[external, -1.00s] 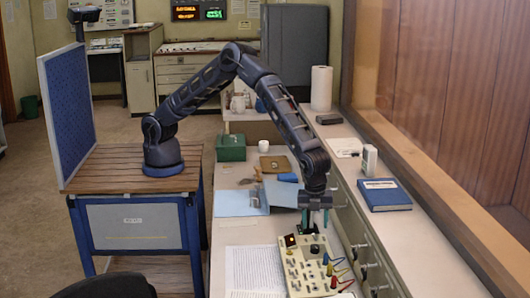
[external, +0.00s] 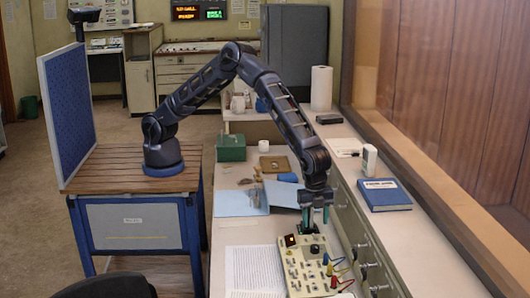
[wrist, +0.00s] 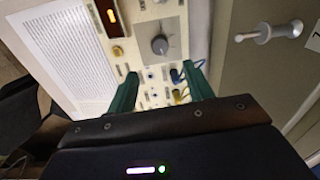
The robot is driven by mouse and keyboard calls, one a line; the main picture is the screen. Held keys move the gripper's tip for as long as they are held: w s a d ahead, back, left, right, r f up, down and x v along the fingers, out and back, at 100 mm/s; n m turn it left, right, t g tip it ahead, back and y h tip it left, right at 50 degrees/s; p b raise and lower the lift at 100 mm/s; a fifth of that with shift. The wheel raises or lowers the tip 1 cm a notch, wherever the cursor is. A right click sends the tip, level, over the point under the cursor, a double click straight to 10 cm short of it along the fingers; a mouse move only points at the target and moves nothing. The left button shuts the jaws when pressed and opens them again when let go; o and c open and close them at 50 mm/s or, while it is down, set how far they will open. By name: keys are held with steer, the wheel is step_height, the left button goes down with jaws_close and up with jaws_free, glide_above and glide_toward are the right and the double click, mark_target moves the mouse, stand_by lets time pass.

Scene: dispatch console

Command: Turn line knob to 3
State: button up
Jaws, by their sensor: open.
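The cream console panel (external: 305,271) lies at the front of the desk. Its round dark knob (wrist: 160,44) shows in the wrist view with a pale pointer plate around it; it also shows in the external view (external: 314,249). My gripper (external: 315,222) hangs pointing down above the far end of the panel. In the wrist view my gripper (wrist: 161,88) has its two green fingers apart with nothing between them but the panel below. The knob is beyond the fingertips, not between them. The knob's setting and numbers are too small to read.
A red display (wrist: 111,17) sits beside the knob. Blue and yellow plugs with cables (external: 336,272) stand on the panel's right side. A printed sheet (external: 254,269) lies left of it. Drawers (external: 367,258) with handles run along the right. A blue book (external: 384,194) lies on the ledge.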

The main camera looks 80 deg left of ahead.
mark_target(315, 246)
steer(key=f, duration=1)
steer(key=shift+w+f, duration=0.15)
steer(key=shift+w, duration=0.1)
steer(key=c, duration=1)
